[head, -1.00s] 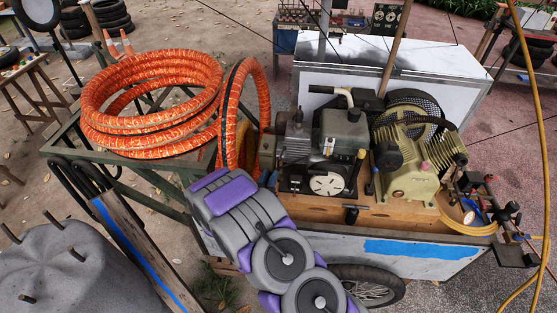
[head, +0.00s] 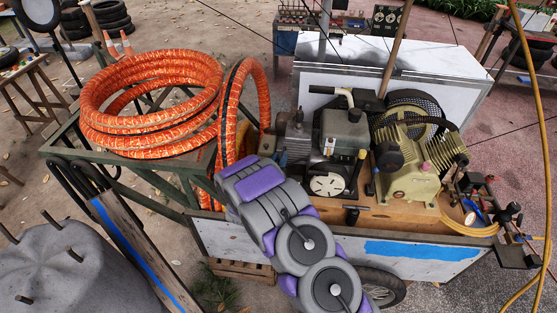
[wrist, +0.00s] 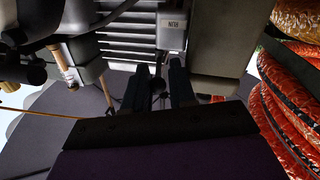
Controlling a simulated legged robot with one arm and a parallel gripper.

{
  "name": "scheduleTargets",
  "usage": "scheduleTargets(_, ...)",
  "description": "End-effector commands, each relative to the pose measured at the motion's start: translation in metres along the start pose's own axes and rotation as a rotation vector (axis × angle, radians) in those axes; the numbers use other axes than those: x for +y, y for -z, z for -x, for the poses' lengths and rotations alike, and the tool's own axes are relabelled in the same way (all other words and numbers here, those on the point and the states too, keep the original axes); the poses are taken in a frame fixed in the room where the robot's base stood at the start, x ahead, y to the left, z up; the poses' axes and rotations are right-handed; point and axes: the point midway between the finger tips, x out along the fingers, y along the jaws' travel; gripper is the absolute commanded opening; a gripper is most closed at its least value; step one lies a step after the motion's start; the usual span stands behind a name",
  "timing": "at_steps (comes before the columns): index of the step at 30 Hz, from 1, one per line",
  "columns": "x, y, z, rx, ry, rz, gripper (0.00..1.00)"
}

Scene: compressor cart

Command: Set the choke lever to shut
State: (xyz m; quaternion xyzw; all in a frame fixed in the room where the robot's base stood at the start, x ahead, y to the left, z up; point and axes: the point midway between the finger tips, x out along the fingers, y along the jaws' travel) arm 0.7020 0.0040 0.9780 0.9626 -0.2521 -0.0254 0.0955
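The engine (head: 345,130) sits on the wooden deck of the cart. My gripper (wrist: 158,75) has two dark fingers standing apart, pointing towards the engine. A small dark rounded knob, perhaps the choke lever (wrist: 158,86), shows in the gap between them; I cannot tell whether either finger touches it. The lever's setting is too dark to read. In the head view my arm hides the gripper and that side of the engine.
An orange hose coil (head: 150,105) lies on a green table (head: 60,145) left of the cart, and it is close on the right in the wrist view (wrist: 285,115). A yellowish compressor (head: 415,160) stands right of the engine. The cart's white side panel (head: 420,250) is below.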

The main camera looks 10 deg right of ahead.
Motion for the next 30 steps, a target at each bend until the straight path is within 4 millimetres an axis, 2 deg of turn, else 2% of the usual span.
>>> scheduleTargets(1,-0.002,0.002,0.000,0.003,0.005,-0.002,0.23)
scheduleTargets(9,-0.002,0.001,0.000,0.003,0.003,0.000,0.00)
scheduleTargets(23,-0.002,0.001,0.000,0.004,0.009,0.001,0.00)
scheduleTargets(30,0.009,0.000,-0.003,0.033,0.128,0.005,0.00)
